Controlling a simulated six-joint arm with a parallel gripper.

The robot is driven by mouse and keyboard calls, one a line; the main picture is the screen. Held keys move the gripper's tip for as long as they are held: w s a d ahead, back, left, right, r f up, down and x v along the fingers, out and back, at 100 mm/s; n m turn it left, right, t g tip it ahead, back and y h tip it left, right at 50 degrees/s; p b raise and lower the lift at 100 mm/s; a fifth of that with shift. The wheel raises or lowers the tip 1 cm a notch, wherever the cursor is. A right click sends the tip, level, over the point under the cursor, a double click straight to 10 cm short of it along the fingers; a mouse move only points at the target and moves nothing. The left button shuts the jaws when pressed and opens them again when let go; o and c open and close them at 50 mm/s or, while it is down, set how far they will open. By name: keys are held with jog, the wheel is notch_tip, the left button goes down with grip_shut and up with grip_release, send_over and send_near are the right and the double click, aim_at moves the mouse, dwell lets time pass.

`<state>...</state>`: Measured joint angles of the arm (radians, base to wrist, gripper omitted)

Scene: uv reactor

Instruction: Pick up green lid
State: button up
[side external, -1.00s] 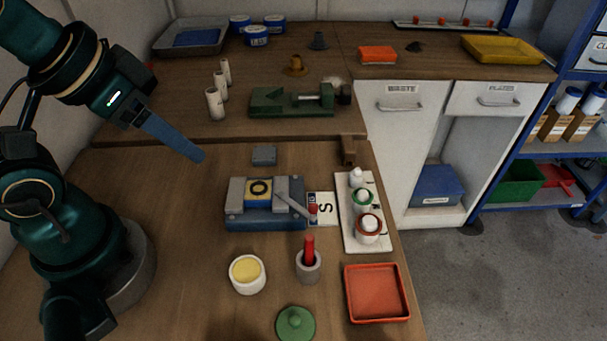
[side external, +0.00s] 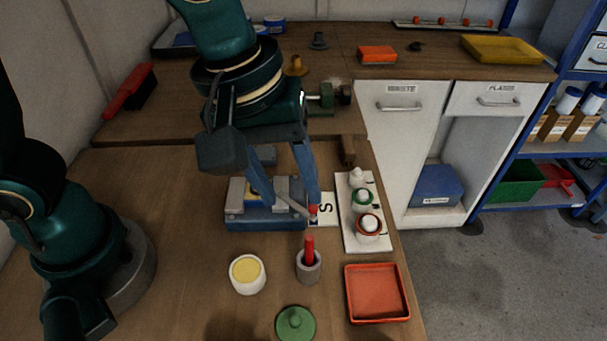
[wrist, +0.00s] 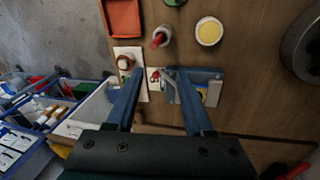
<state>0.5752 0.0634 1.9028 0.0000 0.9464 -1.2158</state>
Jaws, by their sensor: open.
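The green lid (side external: 295,323) is a round disc with a knob on top. It lies on the wooden bench at the front edge of the side view; only a sliver of it (wrist: 174,2) shows at the top of the wrist view. My gripper (side external: 292,203) is open and empty, pointing down over the blue and grey clamp device (side external: 262,218), behind the lid and apart from it. In the wrist view its two blue fingers (wrist: 157,72) stand apart. Their exact height above the device is hard to tell.
A white pot with yellow contents (side external: 247,274) and a grey holder with a red-handled tool (side external: 308,266) stand between the device and lid. A red tray (side external: 377,293) lies right of the lid. A white rack (side external: 373,243) holds several small bottles.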

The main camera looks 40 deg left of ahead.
aim_at(296, 320)
jog(key=s+d+f+m, duration=0.1)
jog(key=s+d+f, duration=0.1)
jog(key=s+d+f+m+g+y, duration=0.1)
jog(key=s+d+f, duration=0.1)
jog(key=f, duration=0.1)
jog(key=s+d+f+g, duration=0.1)
jog(key=s+d+f, duration=0.1)
jog(key=d, duration=0.1)
jog(key=shift+s+f+m, duration=0.2)
jog(key=shift+f+m, duration=0.15)
jog(key=shift+m, duration=0.05)
jog(key=shift+s+f, duration=0.1)
jog(key=shift+f, duration=2.4)
grip_shut()
